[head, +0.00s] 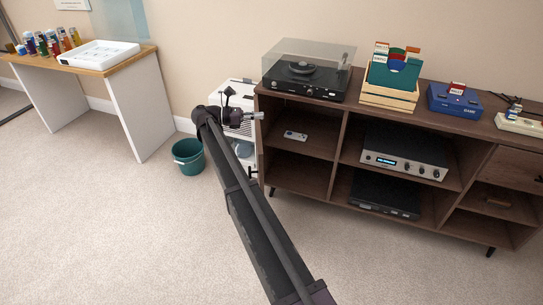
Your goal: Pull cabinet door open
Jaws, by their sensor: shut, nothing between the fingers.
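The brown wooden cabinet (343,122) stands against the wall at the right in the head view. Its left compartment is uncovered, with a small light remote-like item (295,135) on the shelf. A narrow upright brown panel (260,150) shows at the cabinet's left end; I cannot tell whether it is a swung-open door or the side wall. A small dark piece, possibly a handle, shows low beside it. My gripper (258,116) is shut and empty at this panel's upper part. I cannot tell whether it touches. My arm hides part of the area below.
A turntable (306,80), a wooden record crate (388,97) and a blue box (455,101) stand on top. A white unit (232,98) stands behind my arm. A green bin (188,158) and a desk (135,73) are left. The carpet in front is clear.

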